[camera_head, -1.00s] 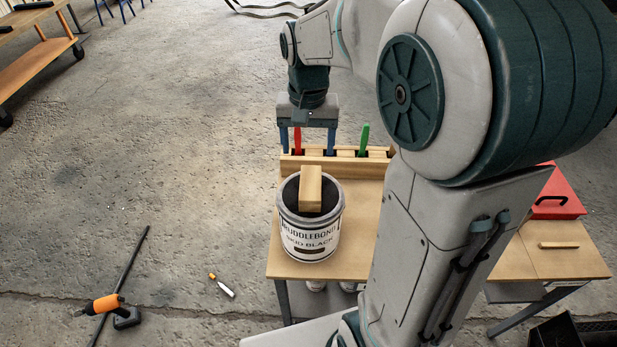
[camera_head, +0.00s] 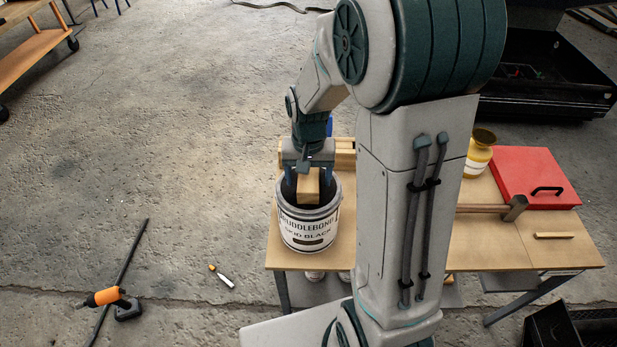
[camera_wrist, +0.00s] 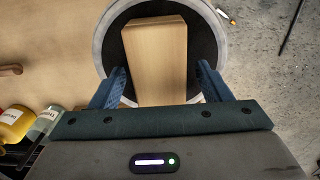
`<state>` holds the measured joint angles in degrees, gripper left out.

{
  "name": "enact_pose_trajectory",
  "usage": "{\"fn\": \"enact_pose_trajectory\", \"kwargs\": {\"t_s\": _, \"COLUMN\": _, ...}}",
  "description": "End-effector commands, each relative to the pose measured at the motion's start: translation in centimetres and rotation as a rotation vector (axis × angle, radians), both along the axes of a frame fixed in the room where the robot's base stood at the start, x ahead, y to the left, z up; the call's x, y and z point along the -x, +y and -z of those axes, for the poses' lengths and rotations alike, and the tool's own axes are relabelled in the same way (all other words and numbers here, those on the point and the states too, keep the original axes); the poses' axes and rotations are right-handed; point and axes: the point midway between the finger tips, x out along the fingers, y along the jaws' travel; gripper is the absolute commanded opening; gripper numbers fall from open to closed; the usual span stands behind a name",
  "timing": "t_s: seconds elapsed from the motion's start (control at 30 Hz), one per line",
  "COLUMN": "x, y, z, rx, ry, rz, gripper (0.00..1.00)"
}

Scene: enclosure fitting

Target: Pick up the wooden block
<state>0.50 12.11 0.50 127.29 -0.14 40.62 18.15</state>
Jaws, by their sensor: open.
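The wooden block (camera_head: 308,188) stands in the mouth of a white paint can (camera_head: 308,228) with black lettering, its top sticking up above the rim. In the wrist view the pale block (camera_wrist: 156,62) lies against the can's dark inside. My gripper (camera_head: 307,180) is at the can, pointing down. In the wrist view my gripper (camera_wrist: 160,85) has its two blue fingers apart, one on each side of the block's near end, with a gap visible on both sides. The block's lower part is hidden inside the can.
The can stands on a wooden table (camera_head: 390,258). A wooden rack (camera_head: 345,152) is behind it, partly hidden by my arm. To the right are a yellow container (camera_head: 478,155), a hammer (camera_head: 512,208) and a red case (camera_head: 535,175). A drill (camera_head: 108,298) lies on the floor.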

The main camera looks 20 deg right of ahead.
Motion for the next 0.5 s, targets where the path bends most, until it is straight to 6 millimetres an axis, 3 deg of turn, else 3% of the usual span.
{"fn": "enact_pose_trajectory", "kwargs": {"t_s": 0.17, "x": -0.01, "y": 0.01, "z": 0.0, "rx": 0.0, "ry": 0.0, "rz": 0.0, "gripper": 0.71}}
{"fn": "enact_pose_trajectory", "kwargs": {"t_s": 0.33, "x": -0.02, "y": 0.0, "z": -0.02, "rx": 0.0, "ry": -0.001, "rz": 0.0, "gripper": 0.24}}
{"fn": "enact_pose_trajectory", "kwargs": {"t_s": 0.5, "x": -0.03, "y": 0.01, "z": -0.04, "rx": 0.0, "ry": -0.001, "rz": 0.0, "gripper": 0.21}}
